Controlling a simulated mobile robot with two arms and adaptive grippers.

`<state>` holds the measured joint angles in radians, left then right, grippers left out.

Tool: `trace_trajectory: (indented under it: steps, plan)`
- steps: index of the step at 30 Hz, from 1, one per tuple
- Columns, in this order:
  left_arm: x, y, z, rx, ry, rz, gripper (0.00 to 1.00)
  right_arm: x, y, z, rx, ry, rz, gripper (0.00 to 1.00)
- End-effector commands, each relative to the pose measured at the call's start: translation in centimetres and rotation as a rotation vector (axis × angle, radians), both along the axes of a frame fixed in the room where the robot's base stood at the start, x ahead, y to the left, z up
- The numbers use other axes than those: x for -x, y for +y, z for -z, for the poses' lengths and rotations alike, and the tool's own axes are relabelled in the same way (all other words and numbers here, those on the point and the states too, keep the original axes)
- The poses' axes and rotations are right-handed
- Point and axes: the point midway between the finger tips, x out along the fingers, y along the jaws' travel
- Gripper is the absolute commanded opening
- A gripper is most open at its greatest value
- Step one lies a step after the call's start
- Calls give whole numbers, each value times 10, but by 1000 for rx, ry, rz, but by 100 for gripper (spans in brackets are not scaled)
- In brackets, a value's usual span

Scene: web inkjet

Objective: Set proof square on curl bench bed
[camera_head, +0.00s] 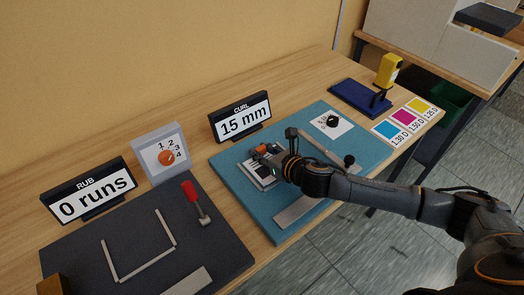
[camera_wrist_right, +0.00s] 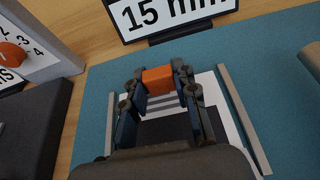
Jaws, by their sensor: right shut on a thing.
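The curl bench bed is a teal board (camera_head: 232,178) with pale grey strips on it, in front of the CURL sign (camera_head: 240,115); the wrist view also shows its teal surface (camera_wrist_right: 97,98). The proof square (camera_head: 256,174) is a white sheet with dark printed bars, at the left part of the board. It also shows under my right gripper in the wrist view (camera_wrist_right: 160,102). My right gripper (camera_head: 270,155) is shut on an orange block (camera_wrist_right: 158,80) over the sheet. The fingers hide whether block and sheet are joined, and any gap below the sheet is unclear. My left gripper is out of view.
A dark mat (camera_head: 75,255) with a grey strip frame and a red-handled tool (camera_head: 194,201) lies left. An orange dial (camera_head: 166,157) and RUB sign (camera_head: 93,193) stand behind. A navy pad (camera_head: 358,96), yellow device (camera_head: 388,70) and color card (camera_head: 405,122) are right.

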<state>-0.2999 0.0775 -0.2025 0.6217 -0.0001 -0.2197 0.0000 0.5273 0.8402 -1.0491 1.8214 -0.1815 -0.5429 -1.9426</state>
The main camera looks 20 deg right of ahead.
Motion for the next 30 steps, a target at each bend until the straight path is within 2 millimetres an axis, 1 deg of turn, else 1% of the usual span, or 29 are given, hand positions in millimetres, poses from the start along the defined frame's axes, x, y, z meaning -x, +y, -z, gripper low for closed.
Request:
trace_trajectory:
  steps: [5, 9, 10, 11, 12, 13, 20, 24, 26, 30]
  plan:
    - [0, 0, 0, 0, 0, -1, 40, 0, 0, -1, 0, -1, 0, 2]
    - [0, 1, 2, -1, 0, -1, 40, 0, 0, 3, 1, -1, 0, 2]
    - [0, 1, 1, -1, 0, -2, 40, 0, 0, 2, 1, -1, 0, 34]
    - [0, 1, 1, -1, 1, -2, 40, 0, 0, 2, 1, -1, 0, 41]
    - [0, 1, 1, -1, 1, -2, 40, 0, 0, 2, 1, -1, 0, 49]
    - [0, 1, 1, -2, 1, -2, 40, 0, 0, 2, 1, -1, 0, 51]
    - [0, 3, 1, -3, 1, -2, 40, 0, 0, 2, 1, -1, 0, 51]
    - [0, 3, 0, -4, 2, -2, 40, 1, -1, -2, 1, -1, 0, 51]
    - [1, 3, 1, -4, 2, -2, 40, 7, -3, -3, 1, 0, -2, 51]
    - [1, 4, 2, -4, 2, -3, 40, 27, -10, -12, 3, 0, -1, 51]
